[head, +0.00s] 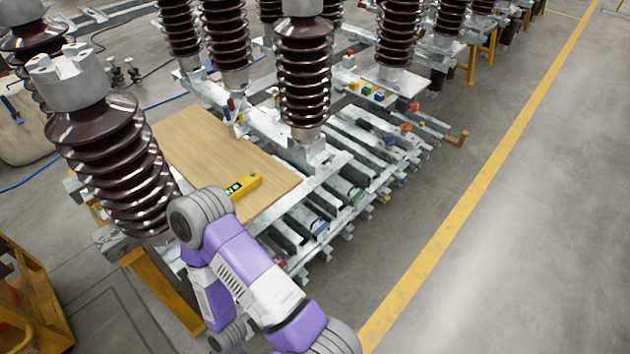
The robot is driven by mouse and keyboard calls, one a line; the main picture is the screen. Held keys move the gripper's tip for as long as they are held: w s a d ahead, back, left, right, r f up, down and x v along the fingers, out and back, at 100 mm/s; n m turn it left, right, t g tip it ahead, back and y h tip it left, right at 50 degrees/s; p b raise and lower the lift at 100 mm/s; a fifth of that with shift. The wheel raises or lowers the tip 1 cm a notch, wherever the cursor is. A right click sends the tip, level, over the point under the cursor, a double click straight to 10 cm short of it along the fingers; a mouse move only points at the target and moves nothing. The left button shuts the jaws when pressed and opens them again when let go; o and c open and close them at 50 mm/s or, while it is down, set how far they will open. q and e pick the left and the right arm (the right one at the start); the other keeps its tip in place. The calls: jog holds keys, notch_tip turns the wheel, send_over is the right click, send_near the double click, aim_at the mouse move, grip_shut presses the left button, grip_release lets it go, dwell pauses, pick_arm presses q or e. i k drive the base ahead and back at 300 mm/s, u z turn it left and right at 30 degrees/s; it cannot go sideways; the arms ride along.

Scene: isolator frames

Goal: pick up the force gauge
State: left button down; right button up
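The force gauge (247,184) is a yellow bar-shaped tool with a dark display showing green marks at its near-left end. It lies flat on a light wooden board (205,150), near the board's front right part. One of my purple and white arms comes up from the bottom of the head view, and its grey joint stands just in front of the gauge's near-left end in the picture. I cannot tell the gap between them. Neither of my grippers shows in this view.
Tall brown ribbed insulators (115,165) stand left of and behind the board, with another (303,80) at its right. A steel frame of parallel rails (340,175) lies to the right. Open floor with a yellow line (450,225) is farther right. A yellow-orange cart (35,300) stands at lower left.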

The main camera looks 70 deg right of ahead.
aim_at(242, 186)
jog(key=z, duration=0.85)
jog(key=i, duration=0.4)
